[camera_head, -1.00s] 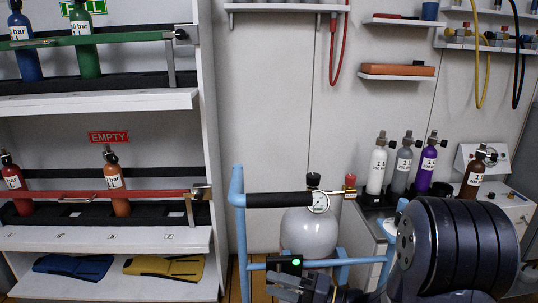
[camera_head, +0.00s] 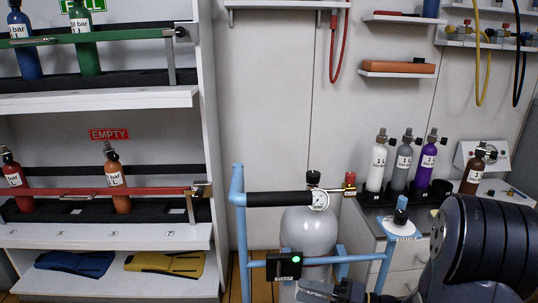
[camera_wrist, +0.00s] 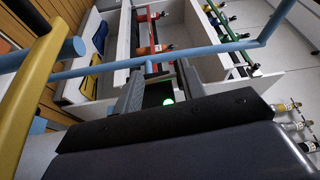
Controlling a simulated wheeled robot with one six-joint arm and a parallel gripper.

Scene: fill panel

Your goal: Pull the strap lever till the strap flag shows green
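A small black box (camera_head: 284,266) with a lit green light sits on the lower rail of a blue tube frame (camera_head: 240,215), in front of a grey gas cylinder (camera_head: 311,230). It looks like the strap unit, and the green light like its flag. I cannot make out the lever or the strap separately. My gripper (camera_head: 318,290) is low, just right of the box and apart from it. The green light (camera_wrist: 168,101) shows beyond the fingers.
A shelf rack (camera_head: 208,130) with small bottles and an EMPTY sign stands at left. A counter (camera_head: 375,222) with several bottles is at right, behind my arm. A yellow bar (camera_wrist: 30,85) and blue tubes (camera_wrist: 105,68) cross close by in the wrist view.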

